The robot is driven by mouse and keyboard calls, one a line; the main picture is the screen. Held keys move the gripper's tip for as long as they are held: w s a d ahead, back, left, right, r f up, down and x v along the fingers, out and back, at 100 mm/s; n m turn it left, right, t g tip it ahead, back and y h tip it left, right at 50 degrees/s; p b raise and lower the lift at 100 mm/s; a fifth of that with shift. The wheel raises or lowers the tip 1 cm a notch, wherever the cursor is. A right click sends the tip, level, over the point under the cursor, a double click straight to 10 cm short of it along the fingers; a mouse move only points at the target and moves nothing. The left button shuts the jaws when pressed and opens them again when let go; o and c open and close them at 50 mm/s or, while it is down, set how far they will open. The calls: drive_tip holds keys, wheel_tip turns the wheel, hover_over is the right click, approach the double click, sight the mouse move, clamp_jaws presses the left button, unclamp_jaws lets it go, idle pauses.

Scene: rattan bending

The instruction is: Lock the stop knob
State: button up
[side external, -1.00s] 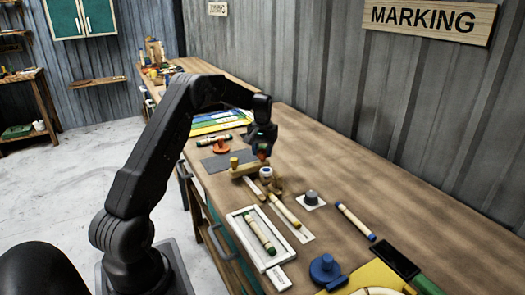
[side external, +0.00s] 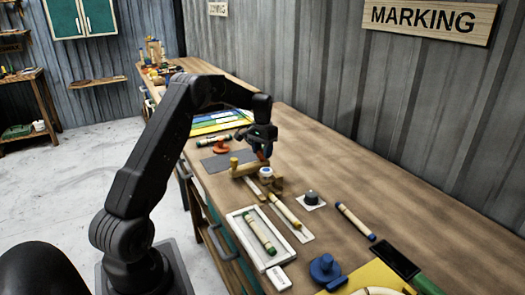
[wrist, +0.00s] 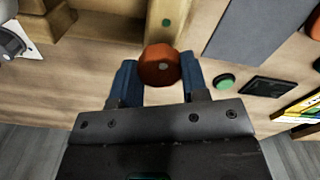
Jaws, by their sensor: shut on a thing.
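The stop knob, a round orange-brown knob with a grey centre (wrist: 159,70), shows in the wrist view between the two blue fingers of my gripper (wrist: 157,88). The fingers are shut on it from both sides. In the side view my gripper (side external: 264,152) reaches down at the wooden bending jig (side external: 246,169), and only a small orange bit of the knob shows under it. A light wooden bar with a small green dot (wrist: 166,22) lies beyond the knob in the wrist view. The knob's underside is hidden.
A yellow peg (side external: 234,162) stands at the jig's left end. A grey mat (side external: 218,161) and an orange piece (side external: 221,146) lie behind it.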

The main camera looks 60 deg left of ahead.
drive_tip(key=o, duration=0.9)
drive_tip(key=shift+r, duration=0.1)
wheel_tip(320, 180, up, 14)
drive_tip(key=shift+f, duration=0.15)
idle(0.3)
